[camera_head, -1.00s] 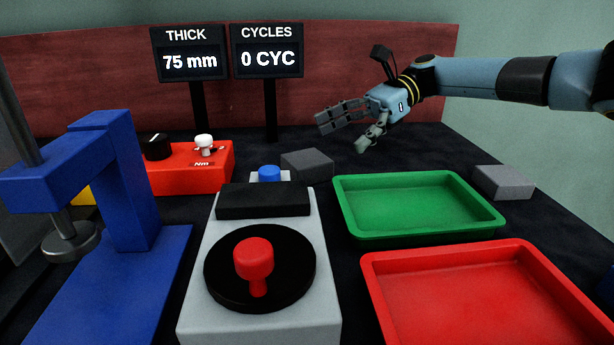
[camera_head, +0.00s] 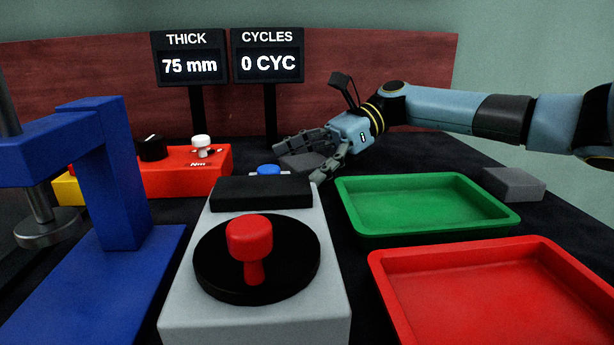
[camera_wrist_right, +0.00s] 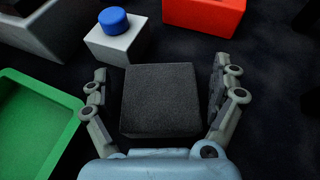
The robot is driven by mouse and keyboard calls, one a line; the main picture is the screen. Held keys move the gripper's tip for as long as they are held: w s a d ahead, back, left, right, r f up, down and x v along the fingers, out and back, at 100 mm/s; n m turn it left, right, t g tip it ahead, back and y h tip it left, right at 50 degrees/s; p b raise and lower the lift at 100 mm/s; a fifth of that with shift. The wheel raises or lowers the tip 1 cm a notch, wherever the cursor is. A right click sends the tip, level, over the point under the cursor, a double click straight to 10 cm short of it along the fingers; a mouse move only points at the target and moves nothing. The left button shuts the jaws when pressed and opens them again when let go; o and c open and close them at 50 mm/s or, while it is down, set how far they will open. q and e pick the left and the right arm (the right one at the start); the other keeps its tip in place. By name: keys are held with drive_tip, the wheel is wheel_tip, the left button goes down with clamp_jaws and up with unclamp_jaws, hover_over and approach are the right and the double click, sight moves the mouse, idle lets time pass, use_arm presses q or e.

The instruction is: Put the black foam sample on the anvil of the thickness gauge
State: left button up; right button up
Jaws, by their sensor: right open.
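The black foam sample (camera_wrist_right: 160,100) is a dark square block on the black table. In the right wrist view it lies between the two spread fingers of my right gripper (camera_head: 299,161), with dark gaps at its sides. In the head view the foam (camera_head: 304,163) is partly hidden behind those fingers. My right gripper is open and low around it. A blue C-shaped frame (camera_head: 110,185) with a metal rod and round foot (camera_head: 48,228) stands at the left and looks like the thickness gauge. I cannot make out its anvil clearly. My left gripper is not in view.
A grey box (camera_head: 185,318) with a red knob (camera_head: 250,240) on a black disc stands in the middle. A green tray (camera_head: 428,238) and a red tray (camera_head: 470,262) lie right. A small blue button (camera_head: 268,169) is near the foam. A grey block (camera_head: 514,184) sits far right.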

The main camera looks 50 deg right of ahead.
drive_tip(key=c, duration=0.8)
drive_tip(key=shift+r, duration=0.1)
drive_tip(key=shift+c, duration=0.3)
